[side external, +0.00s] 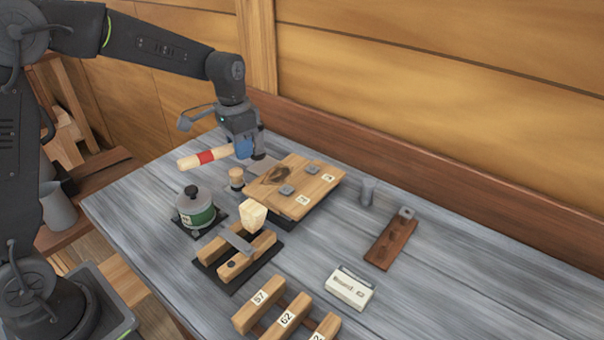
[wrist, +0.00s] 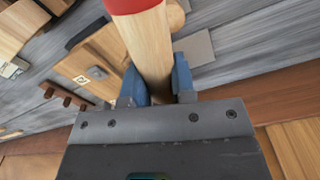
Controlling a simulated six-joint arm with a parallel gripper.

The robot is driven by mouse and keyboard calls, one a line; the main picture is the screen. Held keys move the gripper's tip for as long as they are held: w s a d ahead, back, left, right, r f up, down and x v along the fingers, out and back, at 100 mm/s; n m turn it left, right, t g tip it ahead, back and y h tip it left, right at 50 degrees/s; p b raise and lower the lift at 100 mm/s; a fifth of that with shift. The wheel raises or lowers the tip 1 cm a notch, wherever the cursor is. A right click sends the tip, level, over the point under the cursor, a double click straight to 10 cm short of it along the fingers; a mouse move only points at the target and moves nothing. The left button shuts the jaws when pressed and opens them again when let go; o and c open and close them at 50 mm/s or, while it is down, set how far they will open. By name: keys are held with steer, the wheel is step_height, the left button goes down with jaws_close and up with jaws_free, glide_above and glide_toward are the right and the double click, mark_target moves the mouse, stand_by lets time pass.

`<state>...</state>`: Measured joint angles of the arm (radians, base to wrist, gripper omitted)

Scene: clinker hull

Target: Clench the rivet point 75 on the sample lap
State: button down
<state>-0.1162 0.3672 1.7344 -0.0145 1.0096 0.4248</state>
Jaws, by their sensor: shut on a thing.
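My gripper (side external: 244,149) is shut on a pale wooden rod with a red band (side external: 204,158), held level above the bench. In the wrist view, the blue fingers of my gripper (wrist: 156,82) sit either side of the wooden rod (wrist: 152,55). The rod's far end is out of that view. The sample lap (side external: 300,180) lies on the bench, right of and below my gripper. It has a dark stain, two small grey metal squares and two white number tags, too small to read for certain. It also shows in the wrist view (wrist: 108,45), partly hidden by the rod.
A green-labelled pot (side external: 196,210) stands left of a wooden slotted block (side external: 236,256) with a pale cube (side external: 253,215). A small wooden peg (side external: 236,179) stands near the lap. A grey cup (side external: 367,190), dark board (side external: 390,242), white box (side external: 349,289) and numbered blocks (side external: 287,317) lie rightward. The wall runs behind.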

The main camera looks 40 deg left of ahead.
steer(key=w+d+r+m, duration=0.1)
steer(key=w+d+r, duration=0.5)
steer(key=d+r, duration=0.3)
steer(key=shift+w+d+r, duration=0.2)
steer(key=shift+d+r, duration=0.1)
steer(key=shift+d, duration=0.45)
steer(key=f, duration=0.9)
steer(key=shift+s+f, duration=0.2)
steer(key=shift+f, duration=0.2)
steer(key=shift+w+r, duration=0.25)
steer(key=shift+w, duration=0.05)
step_height(320, 180, up, 9)
steer(key=shift+s+r, duration=0.15)
